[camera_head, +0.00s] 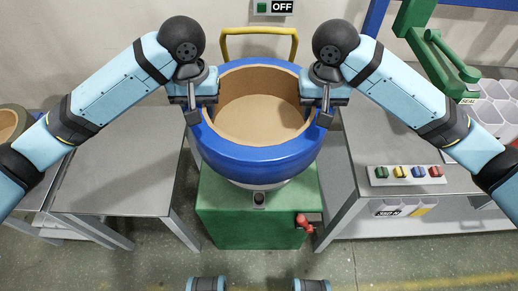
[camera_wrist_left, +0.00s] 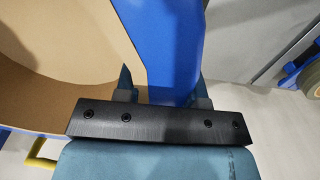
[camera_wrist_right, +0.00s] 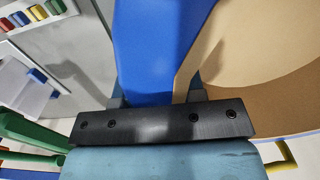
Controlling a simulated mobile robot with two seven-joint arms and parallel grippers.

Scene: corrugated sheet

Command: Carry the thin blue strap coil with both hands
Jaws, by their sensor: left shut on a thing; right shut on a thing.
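The thin blue strap coil (camera_head: 255,160) is a wide blue ring with a tan cardboard inner wall, level in the middle of the head view. My left gripper (camera_head: 203,104) is shut on its left rim, and my right gripper (camera_head: 318,104) is shut on its right rim. In the left wrist view the blue rim (camera_wrist_left: 175,45) runs between the two fingers. The right wrist view likewise shows the blue rim (camera_wrist_right: 155,50) between the fingers. The coil's underside is hidden, so I cannot tell whether it touches the support below.
A green pedestal (camera_head: 250,222) with a red knob (camera_head: 302,221) stands below the coil. A yellow bar (camera_head: 259,31) rises behind it. A grey table (camera_head: 118,170) is at left; a right table (camera_head: 400,150) carries a button panel (camera_head: 407,175). Another coil (camera_head: 10,122) lies far left.

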